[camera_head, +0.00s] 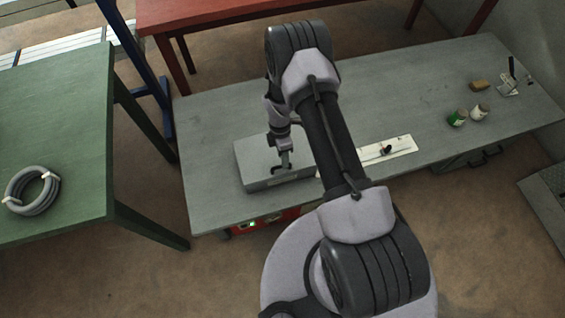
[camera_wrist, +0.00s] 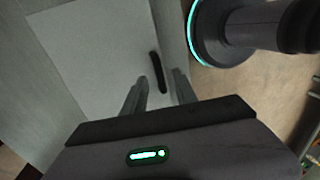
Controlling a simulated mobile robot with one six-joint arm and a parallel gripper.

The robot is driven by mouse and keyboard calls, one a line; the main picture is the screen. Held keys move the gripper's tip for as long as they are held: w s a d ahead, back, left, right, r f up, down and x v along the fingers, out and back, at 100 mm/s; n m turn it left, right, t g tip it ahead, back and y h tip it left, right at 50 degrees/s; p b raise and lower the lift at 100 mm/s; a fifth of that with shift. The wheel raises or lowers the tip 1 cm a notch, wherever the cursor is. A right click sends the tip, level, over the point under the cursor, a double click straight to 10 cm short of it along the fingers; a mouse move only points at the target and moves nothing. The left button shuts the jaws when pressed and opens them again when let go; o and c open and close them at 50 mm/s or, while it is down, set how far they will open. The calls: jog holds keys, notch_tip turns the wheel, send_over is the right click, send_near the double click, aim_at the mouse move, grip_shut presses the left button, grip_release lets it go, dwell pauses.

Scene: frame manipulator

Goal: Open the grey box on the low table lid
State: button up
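The grey box (camera_head: 258,167) sits near the front edge of the low grey table (camera_head: 215,125), and its lid looks shut. In the wrist view the pale lid (camera_wrist: 95,60) fills the upper left, with a dark bar handle (camera_wrist: 158,72) near its right edge. My gripper (camera_head: 284,163) is over the front part of the box, pointing down. In the wrist view my gripper's fingers (camera_wrist: 160,82) are apart, and the handle appears in the gap between them. I cannot tell whether a finger touches it. The handle is hard to make out behind my gripper in the head view.
A white board (camera_head: 400,149) with a dark-handled tool lies right of the box, partly behind my arm. A green can (camera_head: 457,117), a second can (camera_head: 480,111) and a brown block (camera_head: 480,86) stand farther right. A green table (camera_head: 70,135) with a hose coil (camera_head: 34,189) is at left.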

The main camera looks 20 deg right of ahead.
jog(key=shift+s+a+f+b, duration=0.1)
jog(key=shift+s+f+b, duration=0.05)
jog(key=shift+f, duration=0.65)
jog(key=shift+s+f+b, duration=0.1)
jog(key=shift+f+b, duration=0.05)
jog(key=shift+f, duration=0.6)
grip_shut()
